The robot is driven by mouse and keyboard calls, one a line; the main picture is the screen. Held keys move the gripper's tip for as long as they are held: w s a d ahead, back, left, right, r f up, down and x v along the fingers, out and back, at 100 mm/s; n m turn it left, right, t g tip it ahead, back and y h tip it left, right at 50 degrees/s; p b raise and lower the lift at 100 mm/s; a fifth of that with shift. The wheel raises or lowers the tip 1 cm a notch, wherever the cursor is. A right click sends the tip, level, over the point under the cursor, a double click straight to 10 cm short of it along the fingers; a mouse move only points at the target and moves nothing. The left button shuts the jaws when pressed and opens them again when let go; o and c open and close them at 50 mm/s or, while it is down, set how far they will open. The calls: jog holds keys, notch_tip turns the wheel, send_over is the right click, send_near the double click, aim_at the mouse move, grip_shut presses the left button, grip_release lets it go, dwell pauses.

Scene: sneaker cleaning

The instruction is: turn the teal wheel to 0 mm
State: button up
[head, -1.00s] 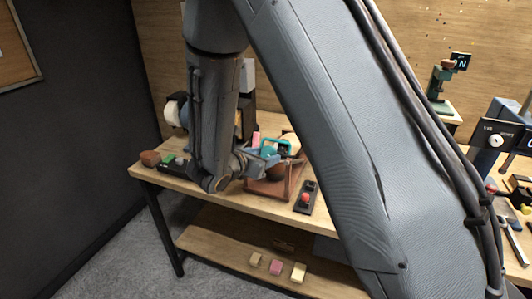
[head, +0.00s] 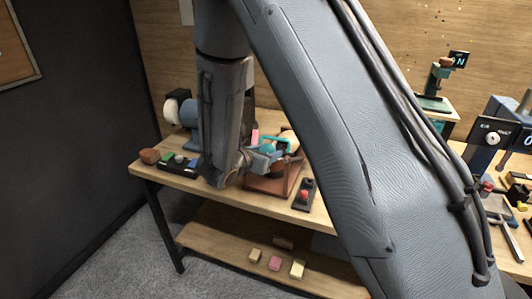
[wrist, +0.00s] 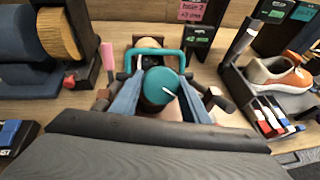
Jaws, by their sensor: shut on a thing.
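The teal wheel (wrist: 158,90), with a white pointer line, sits low in the middle of the wrist view. My gripper (wrist: 160,102) has its two blue fingers on either side of the wheel and is shut on it. The white line points up and to the left from the wheel's lower right. A teal frame (wrist: 183,56) stands around and behind the wheel, and it also shows in the head view (head: 285,142). I cannot read any millimetre scale. In the head view, my arm hides part of the wheel's fixture.
A pink label card (wrist: 192,11) and a dark display (wrist: 199,36) stand behind the wheel. A rack with an orange and white sneaker (wrist: 285,75) is at right. A machine with a tan roller (wrist: 58,34) is at left. A red-button box (head: 304,195) sits near the bench's front edge.

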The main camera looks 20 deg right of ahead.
jog(key=shift+a, duration=0.1)
jog(key=n+t, duration=0.1)
jog(key=n, duration=0.5)
jog(key=shift+y+b, duration=0.3)
jog(key=shift+y, duration=0.1)
jog(key=n+t+y, duration=0.1)
jog(key=n, duration=0.6)
jog(key=shift+r+n+p, duration=0.1)
jog(key=shift+n+p, duration=0.2)
jog(key=shift+p, duration=0.1)
jog(key=n+y+p, duration=0.1)
jog(key=n, duration=0.2)
jog(key=n+y, duration=0.1)
jog(key=n, duration=0.2)
jog(key=shift+d+r+n+p, duration=0.15)
jog(key=shift+d+n+p, duration=0.05)
jog(key=shift+n+p, duration=0.2)
jog(key=n+y+p, duration=0.1)
jog(key=n+p, duration=0.1)
jog(key=n, duration=0.4)
jog(key=shift+w+n+p, duration=0.1)
jog(key=shift+n+p, duration=0.2)
jog(key=shift+g, duration=0.3)
jog(key=o, duration=0.7)
jog(key=shift+o, duration=0.4)
